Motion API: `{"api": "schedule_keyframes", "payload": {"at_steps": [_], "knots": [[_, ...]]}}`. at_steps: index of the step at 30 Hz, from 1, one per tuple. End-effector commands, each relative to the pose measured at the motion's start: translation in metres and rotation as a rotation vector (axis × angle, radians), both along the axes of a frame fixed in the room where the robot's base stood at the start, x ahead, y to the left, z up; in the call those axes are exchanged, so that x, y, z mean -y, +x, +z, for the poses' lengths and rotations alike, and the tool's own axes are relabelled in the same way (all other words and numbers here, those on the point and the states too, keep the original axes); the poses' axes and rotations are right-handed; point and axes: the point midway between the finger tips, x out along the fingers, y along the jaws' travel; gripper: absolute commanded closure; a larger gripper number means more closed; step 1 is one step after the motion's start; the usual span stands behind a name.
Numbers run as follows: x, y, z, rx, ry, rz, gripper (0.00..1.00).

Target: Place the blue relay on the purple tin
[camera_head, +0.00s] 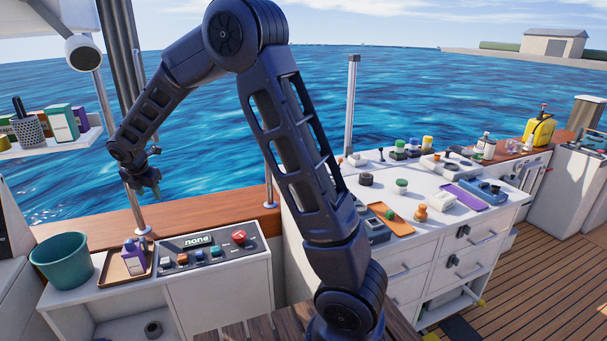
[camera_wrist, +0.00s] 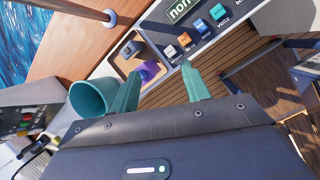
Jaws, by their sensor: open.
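A purple object, likely the purple tin (camera_head: 136,262), stands in a small brown tray (camera_head: 113,270) on the low white cabinet at left. In the wrist view, the purple object (camera_wrist: 150,71) shows between my fingertips, with a dark blue block, likely the blue relay (camera_wrist: 131,49), close by in the same tray. I cannot tell whether the two touch. My gripper (camera_head: 145,190) hangs above the tray, apart from it. In the wrist view, my gripper (camera_wrist: 162,67) has its fingers spread, with nothing held between them.
A teal bucket (camera_head: 62,262) stands left of the tray. A switch panel (camera_head: 208,250) with coloured knobs lies to its right. A metal post (camera_head: 133,205) rises behind. The white counter (camera_head: 450,222) at right carries several small items.

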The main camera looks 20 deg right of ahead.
Motion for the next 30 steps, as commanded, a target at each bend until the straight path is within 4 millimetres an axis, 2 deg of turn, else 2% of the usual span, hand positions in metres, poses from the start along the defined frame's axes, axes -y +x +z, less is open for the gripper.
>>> {"api": "schedule_keyframes", "payload": {"at_steps": [1,6,14,21,30], "knots": [[0.024,0.001,0.016,0.003,0.031,-0.080,0.53],[0.098,-0.008,0.056,0.002,0.136,-0.366,0.53],[0.202,-0.042,0.105,0.007,0.298,-0.795,0.53],[0.285,-0.091,0.134,0.015,0.450,-1.184,0.53],[0.365,-0.168,0.150,0.026,0.649,-1.662,0.53]]}}
